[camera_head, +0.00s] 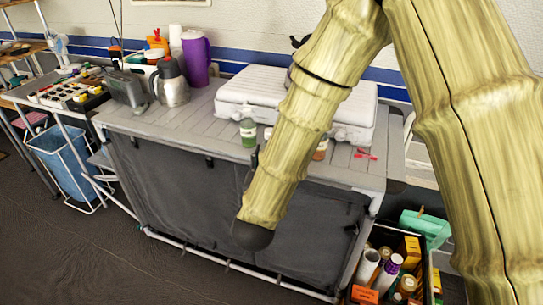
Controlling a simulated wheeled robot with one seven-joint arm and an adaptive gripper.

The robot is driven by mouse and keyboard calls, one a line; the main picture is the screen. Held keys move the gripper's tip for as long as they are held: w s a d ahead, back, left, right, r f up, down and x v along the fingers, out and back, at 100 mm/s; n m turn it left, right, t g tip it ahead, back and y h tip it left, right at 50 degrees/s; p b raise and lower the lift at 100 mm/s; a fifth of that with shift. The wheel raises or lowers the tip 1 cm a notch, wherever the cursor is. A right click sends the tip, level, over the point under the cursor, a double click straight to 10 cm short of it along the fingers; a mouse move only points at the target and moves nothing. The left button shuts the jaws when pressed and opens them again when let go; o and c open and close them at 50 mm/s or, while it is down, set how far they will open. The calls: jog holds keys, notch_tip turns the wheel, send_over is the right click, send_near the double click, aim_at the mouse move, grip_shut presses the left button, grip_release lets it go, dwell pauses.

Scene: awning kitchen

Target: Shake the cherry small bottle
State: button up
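A small green bottle with a white cap (248,132) stands upright on the grey slatted table, in front of the white case. A small orange-brown jar or bottle (320,149) stands further right, partly hidden by my arm. Another small item shows between them at my arm's edge. I cannot tell which one is the cherry small bottle. My bamboo-patterned arm crosses the view and hides most of my gripper. A thin dark piece beside the arm, just below the green bottle, may be part of my gripper (254,158). Its opening and any contact are hidden.
The white case (262,92) fills the table's back right. A steel jug (172,82), a purple pitcher (196,58) and a grey radio (125,88) stand at left. Small red items (366,155) lie at right. A crate of cans (432,262) stands on the floor below.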

jog(key=o, duration=0.4)
jog(key=c, duration=0.5)
notch_tip(320, 180, up, 7)
jog(key=p, duration=0.5)
